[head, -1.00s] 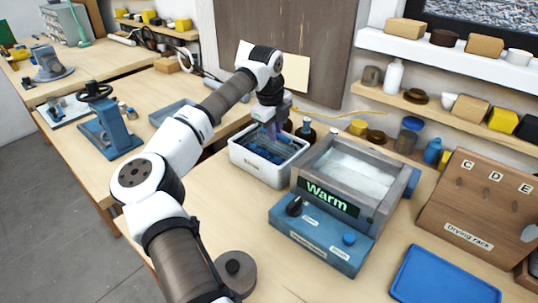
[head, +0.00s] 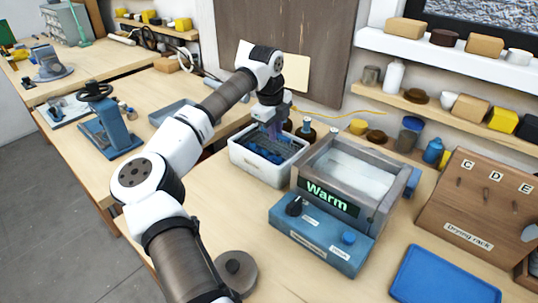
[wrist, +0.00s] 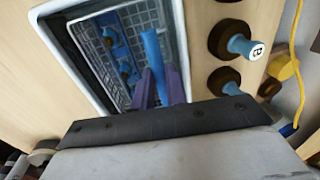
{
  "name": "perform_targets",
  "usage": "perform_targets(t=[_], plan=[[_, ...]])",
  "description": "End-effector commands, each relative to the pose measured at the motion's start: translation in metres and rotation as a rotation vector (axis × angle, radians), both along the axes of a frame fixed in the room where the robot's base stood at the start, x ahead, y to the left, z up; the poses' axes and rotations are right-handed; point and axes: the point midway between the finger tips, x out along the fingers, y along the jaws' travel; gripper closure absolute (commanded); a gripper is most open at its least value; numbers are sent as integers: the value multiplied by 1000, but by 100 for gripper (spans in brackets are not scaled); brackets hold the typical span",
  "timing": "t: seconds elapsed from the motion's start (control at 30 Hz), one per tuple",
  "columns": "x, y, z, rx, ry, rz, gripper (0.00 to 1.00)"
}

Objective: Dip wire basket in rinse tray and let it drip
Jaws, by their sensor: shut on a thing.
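A white rinse tray (head: 258,171) stands on the bench left of the warm bath. The grey wire basket (wrist: 92,55) is inside the tray, with several blue parts lying in it. My gripper (head: 277,137) points down over the tray's right-hand part. In the wrist view my gripper (wrist: 162,88) has its purple fingers shut on the blue upright handle (wrist: 151,48) of the basket. The basket sits low, within the tray's walls. The water level and the basket's underside are hard to make out.
The grey bath (head: 345,168) with its "Warm" display stands close on the right. A drying rack (head: 478,205) and blue mat (head: 445,275) are at right.

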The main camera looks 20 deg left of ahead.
Motion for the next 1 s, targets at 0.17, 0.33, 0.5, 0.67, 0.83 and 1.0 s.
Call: perform_targets(t=[0.17, 0.33, 0.5, 0.67, 0.83, 1.0], plan=[[0, 0, 5, 0, -1, 0, 100], [0, 0, 18, 0, -1, 0, 100], [0, 0, 32, 1, 0, 0, 100], [0, 0, 45, 1, 0, 0, 100], [0, 0, 59, 0, -1, 0, 100], [0, 0, 73, 1, -1, 0, 100]])
